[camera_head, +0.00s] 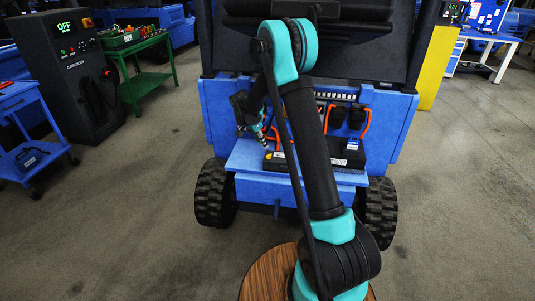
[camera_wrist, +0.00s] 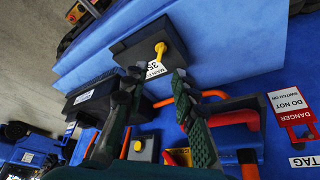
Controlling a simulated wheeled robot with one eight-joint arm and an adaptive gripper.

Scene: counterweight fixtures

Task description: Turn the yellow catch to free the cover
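The yellow catch (camera_wrist: 161,48) is a small knob with a short lever, on top of a black cover (camera_wrist: 133,46) in the upper middle of the wrist view. A white printed label (camera_wrist: 155,69) sits beside it. My gripper (camera_wrist: 158,76) has its two green ridged fingers apart, with nothing between them. The fingertips point toward the cover and appear just short of the catch; contact cannot be made out. In the head view my gripper (camera_head: 264,136) is over the blue vehicle's rear deck.
The blue deck (camera_head: 248,159) carries black boxes and orange cables (camera_head: 363,124). A dark cabinet (camera_head: 72,85) and green table (camera_head: 139,62) stand left; floor between is clear.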

